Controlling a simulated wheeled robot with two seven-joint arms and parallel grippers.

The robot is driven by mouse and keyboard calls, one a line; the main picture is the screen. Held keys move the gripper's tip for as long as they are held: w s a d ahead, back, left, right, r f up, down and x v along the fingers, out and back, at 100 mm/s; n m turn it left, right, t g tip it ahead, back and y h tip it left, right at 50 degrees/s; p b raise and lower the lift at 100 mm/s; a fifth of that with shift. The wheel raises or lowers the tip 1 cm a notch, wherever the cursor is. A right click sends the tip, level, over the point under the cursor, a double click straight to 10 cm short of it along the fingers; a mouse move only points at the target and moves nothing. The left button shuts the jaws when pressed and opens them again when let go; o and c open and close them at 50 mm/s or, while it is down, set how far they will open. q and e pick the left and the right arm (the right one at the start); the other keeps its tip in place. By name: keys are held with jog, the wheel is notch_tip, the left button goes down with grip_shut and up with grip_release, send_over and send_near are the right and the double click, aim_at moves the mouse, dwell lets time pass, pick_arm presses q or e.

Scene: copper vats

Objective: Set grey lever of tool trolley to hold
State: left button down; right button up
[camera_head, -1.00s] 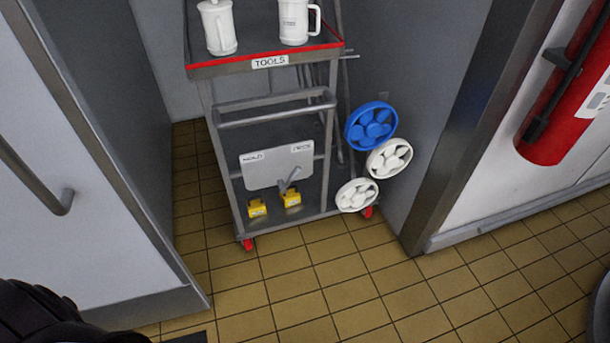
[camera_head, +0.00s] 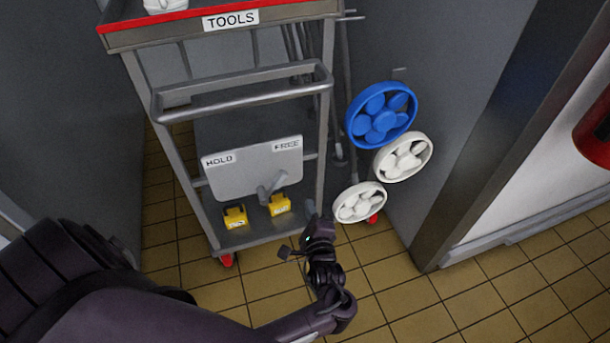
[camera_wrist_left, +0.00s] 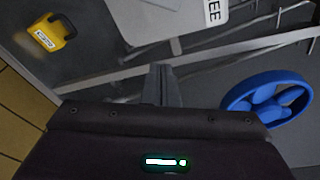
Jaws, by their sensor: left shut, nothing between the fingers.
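The tool trolley (camera_head: 225,38) stands ahead, with a grey plate (camera_head: 238,178) low on its front. The plate is labelled HOLD (camera_head: 218,160) at its left and FREE (camera_head: 287,145) at its right. The grey lever (camera_head: 270,187) sits at the plate's lower right and slants up to the right, toward the FREE side. My left gripper (camera_head: 309,210) is shut and empty, to the right of the lever and a little lower in the picture, apart from it. The left wrist view shows its closed fingers (camera_wrist_left: 161,85) below part of the plate (camera_wrist_left: 150,18); I cannot make out the lever there.
Two yellow padlock-like blocks (camera_head: 235,216) (camera_head: 280,204) sit on the trolley's bottom shelf. A blue wheel (camera_head: 381,115) and two white wheels (camera_head: 403,157) (camera_head: 358,202) are right of the trolley. A grey handle bar (camera_head: 240,100) crosses above the plate. Tiled floor is free at lower right.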

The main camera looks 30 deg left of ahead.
aim_at(274, 187)
pick_arm(q)
jog(key=shift+w+r, duration=0.2)
jog(key=shift+r, duration=0.25)
pick_arm(e)
jog(key=shift+r, duration=0.4)
pick_arm(q)
jog(key=w+a+b, duration=0.1)
jog(key=w+a, duration=0.3)
jog(key=a, duration=0.4)
jog(key=shift+a+r, duration=0.2)
jog(key=shift+r, duration=0.25)
pick_arm(e)
jog(key=shift+a+r, duration=0.2)
jog(key=shift+r, duration=0.35)
jog(key=shift+a+r, duration=0.2)
jog(key=shift+r, duration=0.35)
pick_arm(q)
jog(key=shift+r, duration=0.1)
pick_arm(e)
jog(key=shift+r, duration=0.1)
